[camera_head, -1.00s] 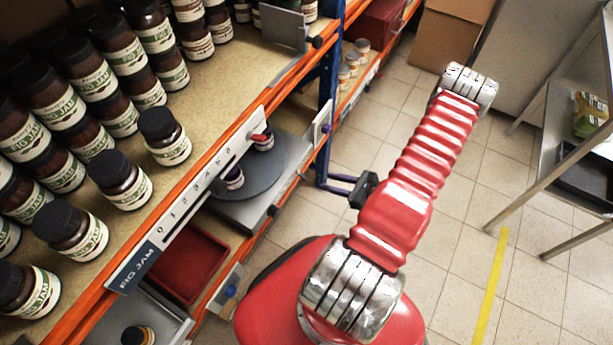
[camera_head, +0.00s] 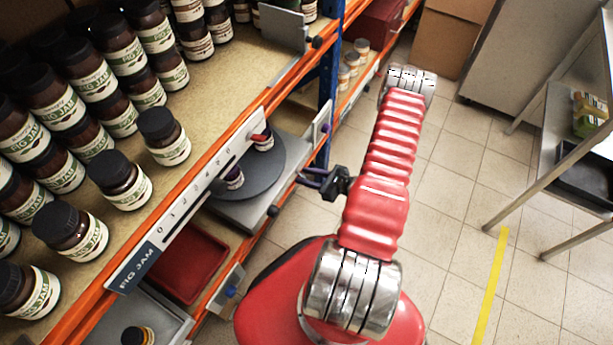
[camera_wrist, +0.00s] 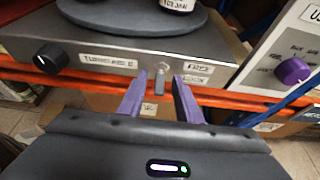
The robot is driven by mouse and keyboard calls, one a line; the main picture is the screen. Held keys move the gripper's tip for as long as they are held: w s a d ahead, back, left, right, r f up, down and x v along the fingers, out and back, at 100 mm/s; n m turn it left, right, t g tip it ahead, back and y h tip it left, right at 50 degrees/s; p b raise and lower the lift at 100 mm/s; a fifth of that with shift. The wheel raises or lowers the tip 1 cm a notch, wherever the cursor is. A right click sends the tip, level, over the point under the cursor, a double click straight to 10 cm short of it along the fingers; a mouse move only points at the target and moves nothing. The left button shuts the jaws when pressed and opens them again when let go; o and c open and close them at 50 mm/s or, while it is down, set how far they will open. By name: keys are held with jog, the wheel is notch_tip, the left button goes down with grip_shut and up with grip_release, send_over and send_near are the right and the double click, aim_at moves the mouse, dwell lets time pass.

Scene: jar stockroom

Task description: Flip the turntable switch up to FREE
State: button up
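The turntable is a dark round plate (camera_head: 262,178) on a grey base (camera_head: 238,211) on the lower shelf, with jars on the plate. In the wrist view, its base front (camera_wrist: 100,52) carries a small grey lever switch (camera_wrist: 160,76). A FREE label (camera_wrist: 198,66) sits upper right of the switch and a LOCK label (camera_wrist: 195,79) below that. The lever seems to point down. My gripper (camera_wrist: 159,82) is open with purple fingers, one either side of the switch in the picture; I cannot tell whether they touch it. My gripper (camera_head: 302,176) reaches toward the base in the head view.
A black knob (camera_wrist: 50,58) is on the base's left. A control box with a purple knob (camera_wrist: 292,71) stands at right. Orange shelf beams (camera_head: 216,165) and a blue post (camera_head: 328,105) are close by. Jars (camera_head: 120,180) fill the upper shelf.

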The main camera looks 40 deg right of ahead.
aim_at(300, 174)
grip_shut()
dwell(0.4)
jog(key=shift+w+r+g, duration=0.1)
jog(key=shift+r+g, duration=0.05)
jog(key=shift+g, duration=0.25)
jog(key=g, duration=0.1)
jog(key=r+g+h, duration=0.1)
jog(key=g, duration=0.2)
jog(key=shift+w+a+r+h, duration=0.1)
jog(key=shift+w+r+h, duration=0.15)
jog(key=shift+h, duration=0.05)
jog(key=shift+w+a+r+g+h, duration=0.1)
jog(key=shift+w+r+g+h, duration=0.15)
jog(key=shift+g, duration=0.55)
jog(key=shift+w+r+g+h, duration=0.15)
jog(key=shift+g+h, duration=0.2)
jog(key=shift+g, duration=0.45)
jog(key=shift+w+a+r+g+h, duration=0.15)
jog(key=shift+g+h, duration=0.15)
jog(key=shift+g, duration=0.3)
grip_release()
